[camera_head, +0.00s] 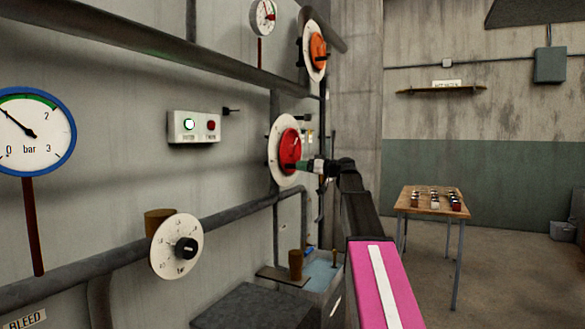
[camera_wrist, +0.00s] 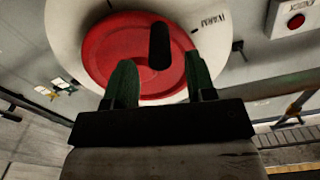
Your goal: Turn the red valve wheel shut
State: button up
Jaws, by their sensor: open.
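The red valve wheel (camera_head: 290,149) sits on a round white dial plate (camera_head: 278,174) on the wall, just left of my gripper in the head view. In the wrist view the red wheel (camera_wrist: 106,51) fills the upper middle, with a black knob (camera_wrist: 159,46) standing out from it. My gripper (camera_wrist: 155,82) has two green fingers, open, one to each side below the knob. The knob appears between and just beyond the fingertips. Whether the fingers touch the wheel cannot be told. In the head view my gripper (camera_head: 304,166) reaches the wheel's right side.
An orange wheel (camera_head: 318,50) is above, and a black-knobbed dial (camera_head: 176,246) is lower left. A switch box (camera_head: 194,127) with a lit lamp is left of the red wheel. Pipes run along the wall. A small table (camera_head: 407,209) stands on open floor at right.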

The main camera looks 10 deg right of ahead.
aim_at(286, 165)
jog(key=shift+x, duration=2.7)
jog(key=shift+c, duration=0.4)
grip_shut()
